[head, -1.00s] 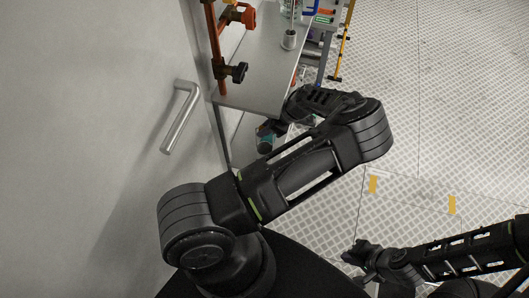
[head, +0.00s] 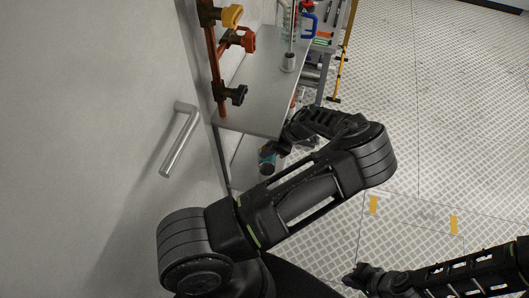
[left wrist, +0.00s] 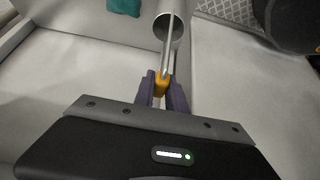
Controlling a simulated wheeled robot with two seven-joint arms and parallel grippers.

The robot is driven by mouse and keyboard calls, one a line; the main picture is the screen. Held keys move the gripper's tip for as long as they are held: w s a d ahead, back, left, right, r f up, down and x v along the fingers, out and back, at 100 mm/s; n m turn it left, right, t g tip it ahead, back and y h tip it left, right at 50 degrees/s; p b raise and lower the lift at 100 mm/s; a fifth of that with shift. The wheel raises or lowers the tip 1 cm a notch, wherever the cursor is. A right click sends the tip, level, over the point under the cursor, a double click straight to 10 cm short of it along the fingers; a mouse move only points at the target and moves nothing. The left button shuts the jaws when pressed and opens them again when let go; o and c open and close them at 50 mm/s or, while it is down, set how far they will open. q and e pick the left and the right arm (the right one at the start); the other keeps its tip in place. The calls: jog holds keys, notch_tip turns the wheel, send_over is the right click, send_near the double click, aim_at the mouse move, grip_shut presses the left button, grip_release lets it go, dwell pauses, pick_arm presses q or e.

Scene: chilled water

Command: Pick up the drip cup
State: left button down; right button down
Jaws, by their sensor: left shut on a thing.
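In the left wrist view, a shiny metal cup (left wrist: 162,27), seemingly the drip cup, is at the top with its round open end partly in sight. A thin metal rod (left wrist: 169,50) runs from it down to a yellow grip (left wrist: 161,86). My left gripper (left wrist: 161,92) has its purple fingers shut on this yellow grip. In the head view, my left arm hides most of that hand, low beside the grey shelf; the held cup cannot be made out there. My right gripper (head: 362,278) is at the lower right, apart from the shelf, too dark to read its fingers.
A grey shelf (head: 262,82) bears a small metal cylinder (head: 288,62). A teal object (head: 267,158) is below the shelf. A door handle (head: 180,140) juts out at left. Open tiled floor lies right.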

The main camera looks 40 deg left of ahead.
pick_arm(q)
jog(key=w+d+r+b, duration=0.1)
jog(key=w+d+r, duration=0.1)
jog(key=d, duration=0.4)
jog(key=w+d+r+b, duration=0.1)
jog(key=w+d+r, duration=0.1)
jog(key=d+r, duration=0.3)
jog(key=shift+d, duration=0.6)
jog(key=shift+w, duration=0.15)
